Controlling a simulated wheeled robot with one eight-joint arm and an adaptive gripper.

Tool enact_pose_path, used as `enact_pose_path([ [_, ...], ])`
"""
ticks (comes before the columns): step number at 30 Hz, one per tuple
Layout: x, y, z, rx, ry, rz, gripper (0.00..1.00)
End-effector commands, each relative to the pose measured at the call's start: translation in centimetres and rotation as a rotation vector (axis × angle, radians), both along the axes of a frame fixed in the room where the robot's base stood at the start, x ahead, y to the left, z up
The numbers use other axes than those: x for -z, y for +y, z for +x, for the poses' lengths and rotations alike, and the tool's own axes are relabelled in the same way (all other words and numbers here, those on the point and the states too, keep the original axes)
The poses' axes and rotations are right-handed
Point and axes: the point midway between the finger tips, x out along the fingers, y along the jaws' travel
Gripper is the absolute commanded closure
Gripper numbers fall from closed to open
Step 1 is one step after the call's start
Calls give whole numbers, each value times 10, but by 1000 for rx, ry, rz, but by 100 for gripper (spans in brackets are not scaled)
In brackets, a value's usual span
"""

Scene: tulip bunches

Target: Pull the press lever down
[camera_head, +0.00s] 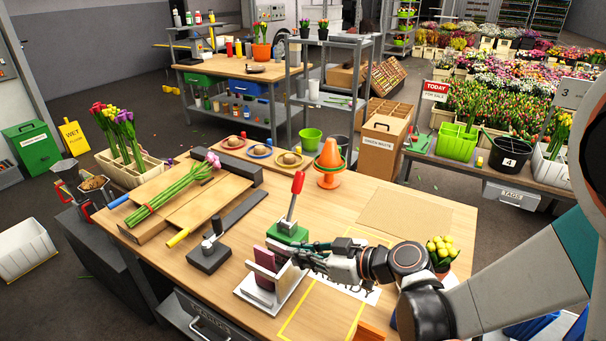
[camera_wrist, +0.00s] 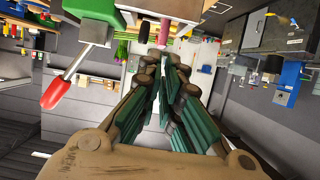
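A lever with a red handle (camera_head: 298,182) on a metal rod rises from a green base (camera_head: 288,233) on the table. It stands nearly upright, leaning slightly right. In the wrist view the red handle (camera_wrist: 55,93) and green base (camera_wrist: 92,8) show at the upper left. My gripper (camera_head: 301,254) is low over the table, in front of the green base and below the handle, apart from the handle. In the wrist view my gripper's fingers (camera_wrist: 164,62) are parted with nothing visible between them. A grey stand with a maroon block (camera_head: 265,258) is just left of my gripper.
A black device with a small lever (camera_head: 209,252) stands further left. Pink tulips (camera_head: 175,188) lie on a wooden board behind it. An orange cone (camera_head: 329,160) stands behind the lever. Yellow flowers in a pot (camera_head: 441,252) are right of my wrist. A flat brown mat (camera_head: 405,215) lies at the table's right.

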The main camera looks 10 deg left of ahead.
Motion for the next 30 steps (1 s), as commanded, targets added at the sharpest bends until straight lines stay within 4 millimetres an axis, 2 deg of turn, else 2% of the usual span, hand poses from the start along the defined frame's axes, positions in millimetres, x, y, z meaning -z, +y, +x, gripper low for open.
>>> enact_pose_path([
  [5,-6,-5,18,118,161,64,100],
  [11,-18,-16,56,373,526,239,100],
  [21,-38,-44,120,755,1163,649,100],
  [27,-48,-60,150,894,1483,902,100],
  [30,-51,-66,159,930,1589,989,100],
])
